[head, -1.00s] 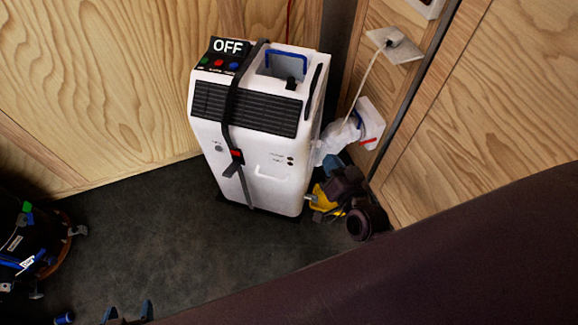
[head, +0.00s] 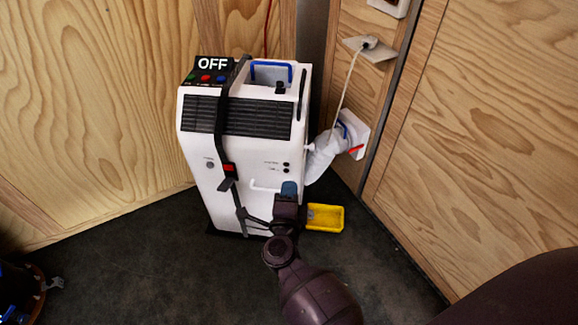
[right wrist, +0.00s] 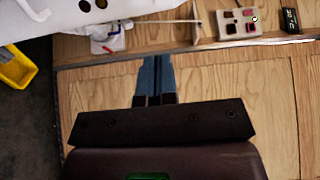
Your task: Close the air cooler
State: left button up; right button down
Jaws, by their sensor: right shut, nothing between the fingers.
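The air cooler (head: 240,150) is a white upright box with a black front grille (head: 237,117) and a black strap with a red buckle around it. An "OFF" sign (head: 212,64) stands above its small coloured buttons (head: 205,78). Its top has an open recess with a blue handle (head: 271,66). My right gripper (head: 289,188) is in front of the cooler's lower right front, by the white front handle (head: 262,186); I cannot tell if it touches. In the right wrist view its blue fingers (right wrist: 157,75) are together and empty. My left gripper is out of view.
A yellow tray (head: 325,217) lies on the floor right of the cooler. A white hose (head: 325,152) runs to the wall, and a cord hangs from a socket (head: 369,43). Wooden walls close in behind and right. Dark floor is free at front left.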

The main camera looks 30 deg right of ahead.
aim_at(295, 146)
jog(key=shift+m+g, duration=0.3)
jog(key=shift+m, duration=0.2)
jog(key=x, duration=0.4)
jog(key=b+x, duration=0.1)
jog(key=x, duration=0.3)
jog(key=f+b+x, duration=0.1)
jog(key=x, duration=0.3)
jog(key=shift+w, duration=0.2)
jog(key=shift+w+d+b, duration=0.25)
jog(key=shift+w+b, duration=0.1)
jog(key=shift+w, duration=0.1)
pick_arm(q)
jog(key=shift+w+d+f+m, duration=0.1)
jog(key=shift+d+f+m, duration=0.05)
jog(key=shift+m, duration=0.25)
pick_arm(e)
jog(key=shift+r, duration=0.1)
jog(key=shift+w+d, duration=0.1)
